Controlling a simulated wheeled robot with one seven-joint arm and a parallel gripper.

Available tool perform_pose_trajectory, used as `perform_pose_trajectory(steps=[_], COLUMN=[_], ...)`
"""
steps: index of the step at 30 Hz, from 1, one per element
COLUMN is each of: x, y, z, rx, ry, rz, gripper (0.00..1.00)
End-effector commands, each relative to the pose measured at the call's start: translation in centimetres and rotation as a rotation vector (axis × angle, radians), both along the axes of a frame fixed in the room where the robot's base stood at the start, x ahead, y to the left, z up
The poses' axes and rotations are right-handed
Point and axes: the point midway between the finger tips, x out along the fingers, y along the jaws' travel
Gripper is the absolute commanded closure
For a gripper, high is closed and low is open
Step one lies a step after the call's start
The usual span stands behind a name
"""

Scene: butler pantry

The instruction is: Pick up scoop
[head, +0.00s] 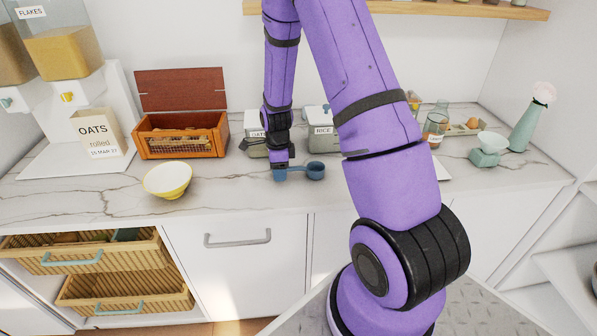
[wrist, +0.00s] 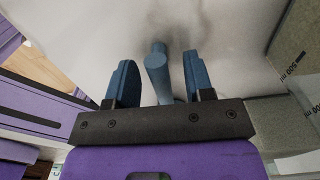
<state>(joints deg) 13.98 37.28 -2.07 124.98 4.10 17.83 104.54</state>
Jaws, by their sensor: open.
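The blue scoop (head: 316,170) lies on the marble counter near its front edge, its round cup to the right and its handle toward my gripper (head: 281,172). In the wrist view, the scoop's rod-like handle (wrist: 157,72) is between the two blue fingers of my gripper (wrist: 160,62). The gripper is open, with a visible gap between the handle and each finger. The scoop's cup is not clear in the wrist view.
A yellow bowl (head: 167,180) stands left on the counter. A wooden bread box (head: 181,140) with a raised lid is behind it. The RICE canister (head: 322,139) and another canister (head: 256,149) stand behind the scoop. A pale green scale (head: 488,152) is far right.

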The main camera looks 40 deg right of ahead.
Motion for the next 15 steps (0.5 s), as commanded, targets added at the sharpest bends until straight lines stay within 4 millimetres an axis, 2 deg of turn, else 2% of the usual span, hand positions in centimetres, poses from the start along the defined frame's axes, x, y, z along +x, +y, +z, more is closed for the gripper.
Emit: perform_pose_trajectory(steps=[3,11,12,15], x=[-0.01,0.02,0.02,0.01], y=[-0.04,-0.03,-0.03,-0.02], z=[-0.99,-1.19,-1.19,-1.18], rx=[0.001,-0.001,-0.001,-0.001], ry=[0.001,-0.001,-0.001,-0.001], rz=[0.0,0.0,0.0,0.0], gripper=[0.52,0.52,0.57,0.8])
